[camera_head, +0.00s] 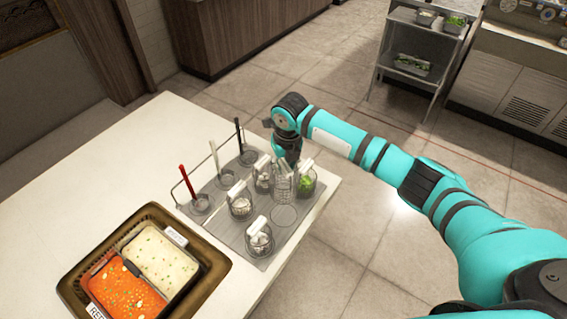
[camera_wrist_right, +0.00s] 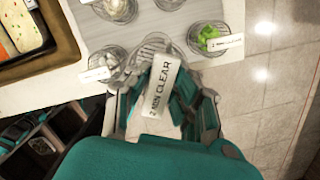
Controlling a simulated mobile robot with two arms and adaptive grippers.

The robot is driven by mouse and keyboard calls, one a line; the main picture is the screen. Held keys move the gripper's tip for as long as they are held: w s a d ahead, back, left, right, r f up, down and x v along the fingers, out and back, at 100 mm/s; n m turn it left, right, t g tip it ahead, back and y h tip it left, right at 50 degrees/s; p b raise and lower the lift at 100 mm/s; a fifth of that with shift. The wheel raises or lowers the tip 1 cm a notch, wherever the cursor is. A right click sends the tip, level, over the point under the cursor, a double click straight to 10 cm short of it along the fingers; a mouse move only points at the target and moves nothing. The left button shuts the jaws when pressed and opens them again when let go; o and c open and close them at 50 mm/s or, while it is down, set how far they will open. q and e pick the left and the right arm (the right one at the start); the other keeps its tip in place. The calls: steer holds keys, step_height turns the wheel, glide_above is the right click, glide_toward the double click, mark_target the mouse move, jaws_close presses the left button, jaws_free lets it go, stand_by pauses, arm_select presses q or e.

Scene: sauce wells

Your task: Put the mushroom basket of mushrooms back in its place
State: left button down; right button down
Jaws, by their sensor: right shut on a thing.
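My right gripper (camera_head: 287,160) is over the far right part of the grey tray (camera_head: 226,228). It is shut on a white handle (camera_wrist_right: 162,85) that reads "2 MIN CLEAR", at the top of a wire basket (camera_head: 283,188). I cannot make out the contents of this basket or whether its base touches the tray. An empty round well (camera_head: 284,215) shows in front of it. Other wire baskets with white handles stand close by: one with pale pieces (camera_head: 240,205), one at the front (camera_head: 259,241), one behind (camera_head: 263,180). My left gripper is out of view.
A basket of greens (camera_head: 306,185) stands right beside the held basket. Ladles with a red (camera_head: 184,180), a white and a black handle stand in wells at the back left. A brown tray (camera_head: 75,284) holds soups. The table's right edge is close.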

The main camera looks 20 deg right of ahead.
steer(key=shift+f+b, duration=3.85)
steer(key=shift+f, duration=3)
steer(key=shift+c, duration=1.6)
jaws_free()
steer(key=shift+r, duration=0.15)
step_height(320, 180, up, 11)
steer(key=p, duration=0.9)
steer(key=shift+p, duration=0.3)
